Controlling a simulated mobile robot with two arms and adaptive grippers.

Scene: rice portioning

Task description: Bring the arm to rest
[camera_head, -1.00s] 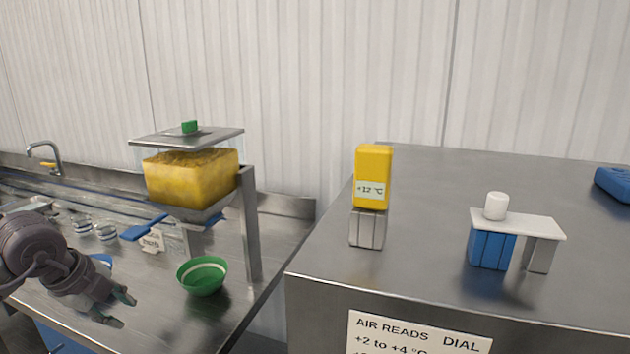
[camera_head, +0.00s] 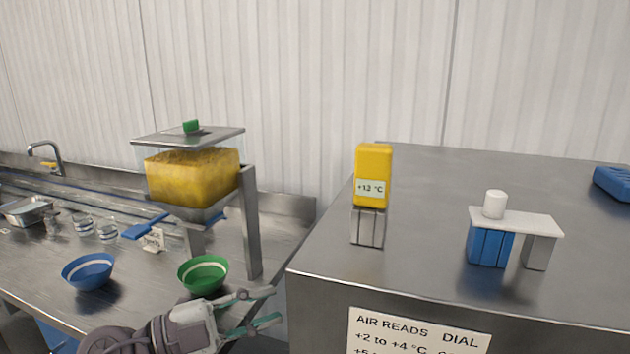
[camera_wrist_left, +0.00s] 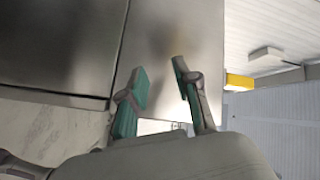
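My left gripper (camera_head: 268,309) is low in the head view, in front of the green bowl (camera_head: 203,273) and near the right end of the steel counter. Its fingers are spread and nothing is between them. In the left wrist view the two green-padded fingertips (camera_wrist_left: 163,80) stand apart with a gap, against a grey steel surface. My right gripper is not in view.
A blue bowl (camera_head: 89,272) stands left of the green bowl. A dispenser with yellow grain (camera_head: 192,178) stands behind them. To the right, a tall steel cabinet (camera_head: 430,285) carries a yellow +12 °C display (camera_head: 373,170) and a small white-topped stand (camera_head: 520,222).

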